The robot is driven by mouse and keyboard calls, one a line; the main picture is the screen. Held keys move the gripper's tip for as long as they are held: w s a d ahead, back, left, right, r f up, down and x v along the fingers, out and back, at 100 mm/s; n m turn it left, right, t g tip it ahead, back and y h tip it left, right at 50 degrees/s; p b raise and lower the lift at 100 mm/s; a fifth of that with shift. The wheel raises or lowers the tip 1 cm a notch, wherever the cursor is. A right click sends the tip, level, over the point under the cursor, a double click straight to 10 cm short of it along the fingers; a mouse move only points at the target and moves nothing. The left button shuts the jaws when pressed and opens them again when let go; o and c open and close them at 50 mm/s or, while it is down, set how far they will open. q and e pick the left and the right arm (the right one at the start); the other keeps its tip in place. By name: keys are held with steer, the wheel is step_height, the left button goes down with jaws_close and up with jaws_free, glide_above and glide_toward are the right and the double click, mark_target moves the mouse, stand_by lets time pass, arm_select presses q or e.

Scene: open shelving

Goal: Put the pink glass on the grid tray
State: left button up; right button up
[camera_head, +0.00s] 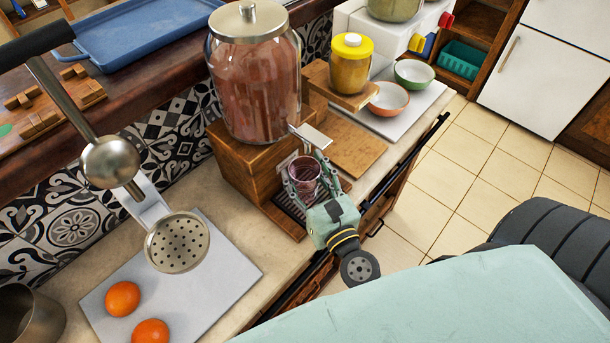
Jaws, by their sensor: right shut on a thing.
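The pink glass (305,168) is a small translucent tumbler. It stands about upright between the fingers of my right gripper (304,183), which is shut on it. The grid tray (286,206) is a dark slotted tray at the foot of the wooden dispenser stand. The glass and gripper are in front of or above the tray and hide part of it. I cannot tell whether the glass touches the grid. My left gripper is not in view.
A large glass dispenser (255,85) stands on the wooden stand right behind the glass, its metal tap (311,134) close above. A metal press (178,240) and oranges (122,298) are at left. Bowls (388,98) and a yellow-lidded jar (350,63) stand beyond.

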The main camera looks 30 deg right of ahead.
steer(key=shift+f, duration=0.15)
steer(key=o, duration=1.2)
steer(key=shift+o, duration=0.5)
